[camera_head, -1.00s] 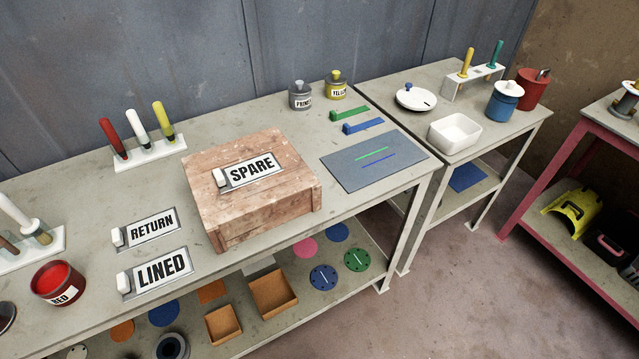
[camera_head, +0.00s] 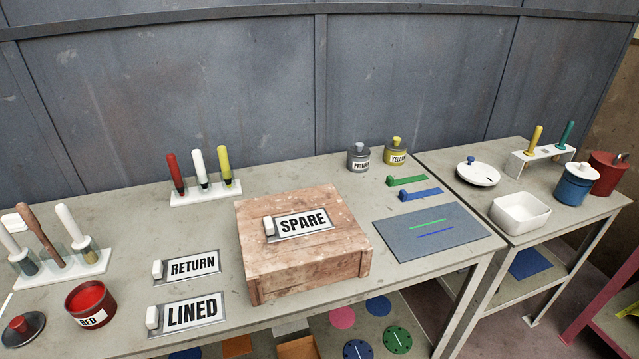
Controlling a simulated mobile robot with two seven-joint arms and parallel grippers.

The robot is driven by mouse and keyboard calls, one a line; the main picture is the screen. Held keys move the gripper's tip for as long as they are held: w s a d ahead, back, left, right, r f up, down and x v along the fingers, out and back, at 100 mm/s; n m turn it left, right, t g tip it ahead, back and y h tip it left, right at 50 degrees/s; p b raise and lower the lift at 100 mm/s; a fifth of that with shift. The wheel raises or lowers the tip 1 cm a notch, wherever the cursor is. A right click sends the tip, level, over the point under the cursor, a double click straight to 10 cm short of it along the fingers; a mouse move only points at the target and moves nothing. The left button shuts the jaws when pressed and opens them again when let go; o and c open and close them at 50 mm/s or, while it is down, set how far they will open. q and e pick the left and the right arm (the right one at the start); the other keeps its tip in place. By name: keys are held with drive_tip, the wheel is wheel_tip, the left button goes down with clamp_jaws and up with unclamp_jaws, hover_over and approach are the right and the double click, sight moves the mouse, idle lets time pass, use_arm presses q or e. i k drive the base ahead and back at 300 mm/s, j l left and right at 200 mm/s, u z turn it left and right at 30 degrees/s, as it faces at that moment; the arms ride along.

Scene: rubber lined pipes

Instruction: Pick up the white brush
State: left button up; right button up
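A white-handled tool (camera_head: 198,164) stands upright between a red one (camera_head: 173,170) and a yellow one (camera_head: 224,162) in a white rack (camera_head: 206,194) at the back of the bench. I cannot tell from shape alone which one is the white brush. Neither of my grippers is in view.
A wooden box (camera_head: 300,262) labelled SPARE sits mid-bench. RETURN (camera_head: 192,266) and LINED (camera_head: 192,311) plates lie left of it. An open red tin (camera_head: 90,302) stands at front left. A blue-grey mat (camera_head: 402,232) lies right of the box. A grey wall closes off the back.

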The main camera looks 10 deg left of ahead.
sight(81, 242)
drive_tip(key=u, duration=1.95)
